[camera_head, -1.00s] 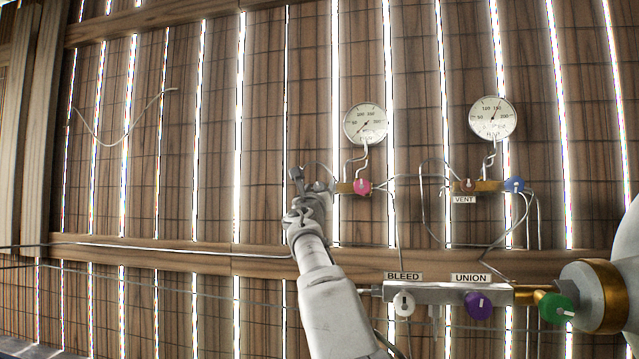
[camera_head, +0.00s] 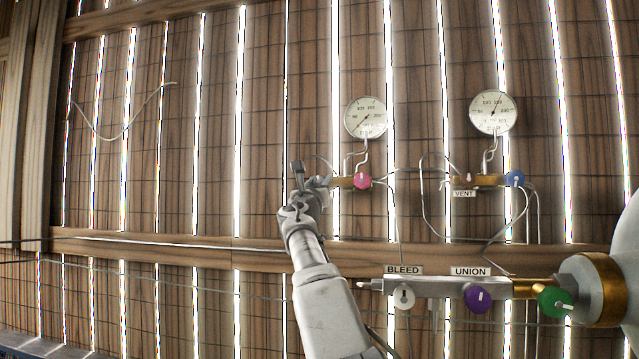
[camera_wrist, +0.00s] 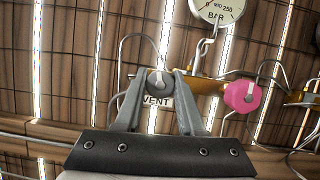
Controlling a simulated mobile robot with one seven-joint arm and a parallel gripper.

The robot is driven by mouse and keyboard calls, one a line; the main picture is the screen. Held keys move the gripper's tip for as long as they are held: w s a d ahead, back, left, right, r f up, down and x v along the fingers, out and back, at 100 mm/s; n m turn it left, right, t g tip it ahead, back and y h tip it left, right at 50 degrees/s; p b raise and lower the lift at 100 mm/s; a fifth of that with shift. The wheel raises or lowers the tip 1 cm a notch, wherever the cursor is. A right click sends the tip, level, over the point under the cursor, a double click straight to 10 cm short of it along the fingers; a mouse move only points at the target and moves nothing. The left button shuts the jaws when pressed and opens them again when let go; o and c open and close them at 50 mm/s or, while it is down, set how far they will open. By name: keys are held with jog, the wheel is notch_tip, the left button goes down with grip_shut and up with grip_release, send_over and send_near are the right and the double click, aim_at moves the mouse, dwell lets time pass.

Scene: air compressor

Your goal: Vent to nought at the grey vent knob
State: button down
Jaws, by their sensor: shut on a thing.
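The grey vent knob (camera_wrist: 160,85) sits between the two fingers of my gripper (camera_wrist: 159,77), which is shut on it. A white VENT label (camera_wrist: 157,101) shows just below the knob, partly covered by the fingers. The knob is on the left end of a brass block (camera_wrist: 205,84) under a round BAR gauge (camera_wrist: 218,8). In the head view my gripper (camera_head: 312,182) is at the left end of this block and hides the grey knob. The left gauge (camera_head: 366,117) shows whole there; its thin needle seems to lean to the lower left, but its reading is too small to tell.
A pink knob (camera_head: 363,180) is close to the right of my gripper. A second gauge (camera_head: 493,113), blue knob (camera_head: 514,179) and VENT label (camera_head: 464,194) are further right. Below are white BLEED (camera_head: 404,298), purple UNION (camera_head: 478,299) and green (camera_head: 553,302) knobs. Thin pipes run between them.

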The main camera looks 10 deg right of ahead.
jog(key=m+g+h, duration=0.1)
jog(key=m+h, duration=0.1)
jog(key=m, duration=0.2)
jog(key=shift+m, duration=0.4)
jog(key=c, duration=0.5)
grip_release()
jog(key=shift+s+f, duration=0.1)
jog(key=b+v, duration=1.6)
jog(key=v, duration=0.1)
jog(key=shift+a, duration=0.2)
